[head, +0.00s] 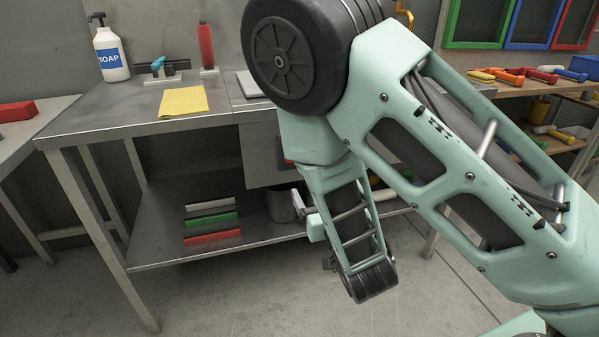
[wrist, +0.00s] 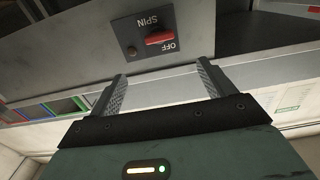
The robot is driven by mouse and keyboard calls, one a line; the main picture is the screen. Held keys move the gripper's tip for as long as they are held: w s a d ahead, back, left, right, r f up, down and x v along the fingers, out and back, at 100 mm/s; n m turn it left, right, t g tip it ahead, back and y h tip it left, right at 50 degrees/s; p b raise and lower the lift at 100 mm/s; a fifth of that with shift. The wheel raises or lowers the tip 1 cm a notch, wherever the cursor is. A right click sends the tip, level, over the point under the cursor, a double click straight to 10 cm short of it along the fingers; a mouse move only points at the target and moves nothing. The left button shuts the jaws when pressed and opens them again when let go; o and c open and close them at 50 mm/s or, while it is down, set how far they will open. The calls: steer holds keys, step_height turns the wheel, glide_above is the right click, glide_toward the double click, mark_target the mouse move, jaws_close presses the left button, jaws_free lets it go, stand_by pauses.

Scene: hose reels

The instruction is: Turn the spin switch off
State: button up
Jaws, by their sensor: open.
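The spin switch is a red rocker or lever (wrist: 160,38) on a grey panel (wrist: 115,58). The words SPIN and OFF are printed beside it and appear upside down in the wrist view. I cannot tell which way it is set. My gripper (wrist: 162,76) is open and empty, with its two grey fingers pointing at the panel. The switch sits beyond the fingertips, between their lines and apart from both.
A small dark round button (wrist: 131,51) is beside the switch. The steel bench (head: 120,115) holds a soap bottle (head: 111,53), a yellow cloth (head: 183,101) and a blue-handled tap (head: 158,64). Coloured bars (head: 211,220) lie on the lower shelf (head: 160,245). A tool bench (head: 530,92) stands at right.

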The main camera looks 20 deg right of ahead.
steer(key=w+b, duration=0.2)
steer(key=w, duration=1.3)
steer(key=shift+b, duration=0.3)
steer(key=c, duration=1)
